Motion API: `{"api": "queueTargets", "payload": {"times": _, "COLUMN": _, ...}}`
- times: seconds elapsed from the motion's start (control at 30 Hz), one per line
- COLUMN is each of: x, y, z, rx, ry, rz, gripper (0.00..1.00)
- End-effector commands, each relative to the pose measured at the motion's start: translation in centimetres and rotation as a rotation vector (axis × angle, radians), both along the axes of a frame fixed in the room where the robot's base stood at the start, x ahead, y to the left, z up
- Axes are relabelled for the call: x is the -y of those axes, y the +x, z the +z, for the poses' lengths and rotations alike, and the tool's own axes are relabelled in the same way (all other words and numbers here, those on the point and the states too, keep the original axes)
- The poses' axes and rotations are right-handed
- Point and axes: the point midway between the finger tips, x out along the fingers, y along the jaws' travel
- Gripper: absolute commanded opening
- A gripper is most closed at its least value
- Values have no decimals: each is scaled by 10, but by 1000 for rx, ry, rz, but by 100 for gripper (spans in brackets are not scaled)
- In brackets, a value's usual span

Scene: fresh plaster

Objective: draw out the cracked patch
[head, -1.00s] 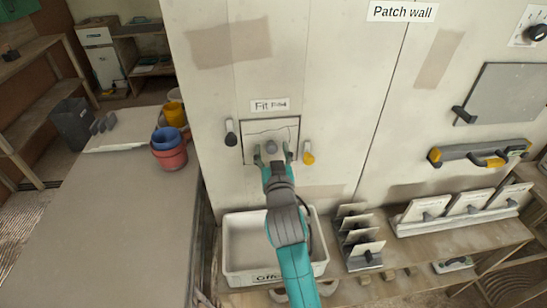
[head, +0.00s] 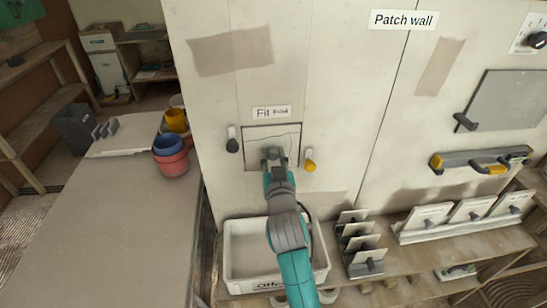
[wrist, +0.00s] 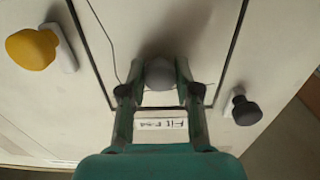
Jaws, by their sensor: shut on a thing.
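The cracked patch (head: 284,136) sits in a square recess in the wall, below a "Fit" label (head: 271,112) whose smaller second word is hard to read. A thin crack line crosses the patch, and it also shows in the wrist view (wrist: 108,42). My gripper (head: 273,153) is at the patch's middle. In the wrist view its fingers (wrist: 160,84) are shut on the round grey knob (wrist: 160,73) of the patch. A dark-knobbed latch (head: 233,144) is left of the patch and a yellow-knobbed latch (head: 310,165) is right of it. I cannot tell whether the patch has shifted outward.
A white bin (head: 232,268), its label partly hidden by my arm, stands below on the shelf. A rack of plates (head: 366,257) and a ledge of white patches (head: 465,230) are to its right. Buckets (head: 170,160) stand on the left bench.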

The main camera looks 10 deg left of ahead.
Motion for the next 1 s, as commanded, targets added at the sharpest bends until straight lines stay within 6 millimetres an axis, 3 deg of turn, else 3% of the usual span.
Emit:
{"api": "queueTargets", "payload": {"times": 0.4, "x": 0, "y": -2, "z": 2, "rx": 2, "ry": 1, "rz": 0, "gripper": 2}}
{"api": "queueTargets", "payload": {"times": 1.0, "x": 7, "y": -26, "z": 2, "rx": 1, "ry": 0, "rz": 0, "gripper": 2}}
